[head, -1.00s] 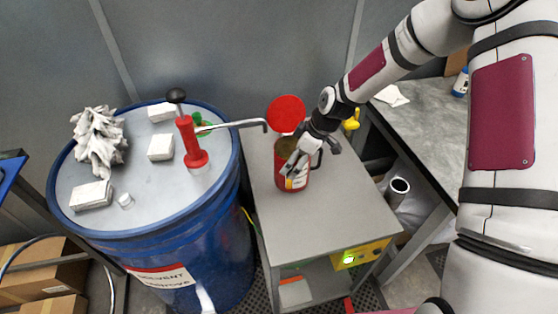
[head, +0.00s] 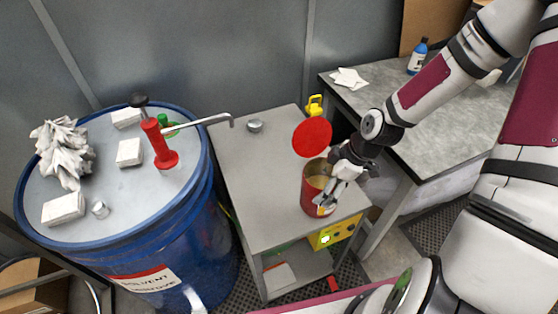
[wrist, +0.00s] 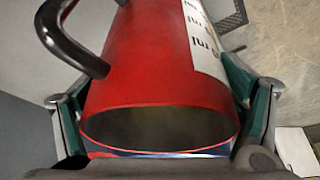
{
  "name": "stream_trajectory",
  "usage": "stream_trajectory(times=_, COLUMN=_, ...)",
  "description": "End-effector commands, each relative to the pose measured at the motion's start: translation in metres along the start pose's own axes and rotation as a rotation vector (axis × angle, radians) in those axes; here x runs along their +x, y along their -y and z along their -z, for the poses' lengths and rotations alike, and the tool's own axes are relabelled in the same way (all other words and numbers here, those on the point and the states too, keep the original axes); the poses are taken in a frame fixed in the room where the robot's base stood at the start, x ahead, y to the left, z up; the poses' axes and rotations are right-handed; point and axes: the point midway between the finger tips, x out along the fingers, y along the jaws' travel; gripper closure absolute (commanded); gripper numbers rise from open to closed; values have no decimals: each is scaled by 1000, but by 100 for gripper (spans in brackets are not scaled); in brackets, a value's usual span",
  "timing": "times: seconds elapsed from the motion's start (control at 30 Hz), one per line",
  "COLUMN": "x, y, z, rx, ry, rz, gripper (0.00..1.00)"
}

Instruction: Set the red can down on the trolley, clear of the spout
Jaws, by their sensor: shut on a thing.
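The red can (head: 312,196) is upright and open, with its round red lid (head: 312,137) raised above the mouth. It is over the front right part of the grey trolley top (head: 262,160); I cannot tell whether its base touches. My gripper (head: 335,188) is shut on the can from the right. In the wrist view the can (wrist: 150,75) lies between both fingers, with its black handle, white label and dark mouth showing. The metal spout (head: 205,122) of the red pump (head: 160,145) ends over the trolley's back left, well apart from the can.
A small metal cap (head: 255,126) sits on the trolley near the spout tip. The blue drum (head: 180,240) stands at left with white blocks and a crumpled rag (head: 62,152). A bench (head: 440,120) with a blue bottle (head: 418,56) is at right. The trolley's middle is clear.

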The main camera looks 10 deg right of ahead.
Motion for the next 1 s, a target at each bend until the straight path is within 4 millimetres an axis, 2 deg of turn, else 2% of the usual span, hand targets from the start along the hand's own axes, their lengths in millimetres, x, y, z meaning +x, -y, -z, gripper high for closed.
stream_trajectory(times=0.03, x=-5, y=11, z=-8, rx=3, ry=-4, rz=0, gripper=74)
stream_trajectory(times=0.1, x=-7, y=20, z=-16, rx=1, ry=-8, rz=0, gripper=74)
stream_trajectory(times=0.27, x=-8, y=23, z=-21, rx=-1, ry=-14, rz=-2, gripper=74)
stream_trajectory(times=0.37, x=-4, y=9, z=-16, rx=-4, ry=-15, rz=-3, gripper=74)
stream_trajectory(times=0.8, x=17, y=-81, z=11, rx=-3, ry=-14, rz=-3, gripper=74)
stream_trajectory(times=1.0, x=23, y=-107, z=19, rx=-1, ry=-14, rz=-1, gripper=74)
